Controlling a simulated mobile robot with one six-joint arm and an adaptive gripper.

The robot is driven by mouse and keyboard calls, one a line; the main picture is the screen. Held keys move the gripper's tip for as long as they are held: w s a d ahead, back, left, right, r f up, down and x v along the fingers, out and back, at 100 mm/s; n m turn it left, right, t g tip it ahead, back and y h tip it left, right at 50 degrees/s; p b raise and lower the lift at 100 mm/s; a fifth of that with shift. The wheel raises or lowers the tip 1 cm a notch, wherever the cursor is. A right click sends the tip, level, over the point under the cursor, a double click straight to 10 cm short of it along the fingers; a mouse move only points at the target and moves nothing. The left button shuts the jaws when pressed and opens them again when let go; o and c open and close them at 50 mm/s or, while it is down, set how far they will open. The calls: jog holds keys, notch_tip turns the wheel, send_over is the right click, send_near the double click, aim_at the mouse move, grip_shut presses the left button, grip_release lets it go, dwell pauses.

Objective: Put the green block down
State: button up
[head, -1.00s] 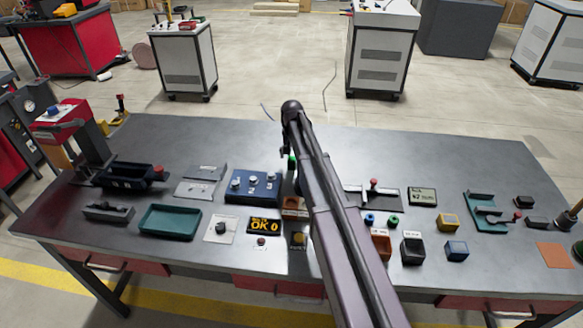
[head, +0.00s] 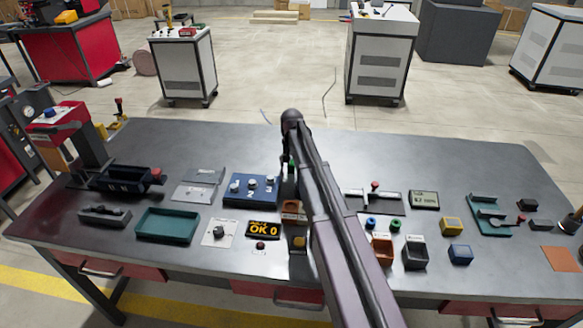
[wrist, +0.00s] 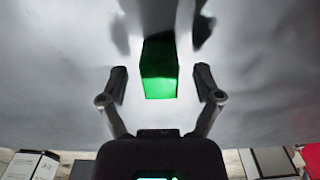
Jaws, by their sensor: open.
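The green block (wrist: 159,68) stands between the two fingers of my gripper (wrist: 161,85) in the wrist view, with a visible gap on each side. My gripper is open and does not touch the block's sides. The block appears to rest on the grey table top, with dark shadows beside it. In the head view only a small green sliver of the block (head: 291,161) shows beside my arm, right of the blue numbered panel. My arm hides most of the gripper there.
The blue panel with knobs (head: 252,190) is just left of my arm. An orange bin (head: 382,250) and a black bin (head: 415,255) stand to the right. The table's far middle is clear.

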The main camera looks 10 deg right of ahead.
aim_at(292, 162)
grip_shut()
jog(key=shift+r, duration=0.15)
notch_tip(292, 162, up, 10)
jog(key=p, duration=1)
dwell(0.8)
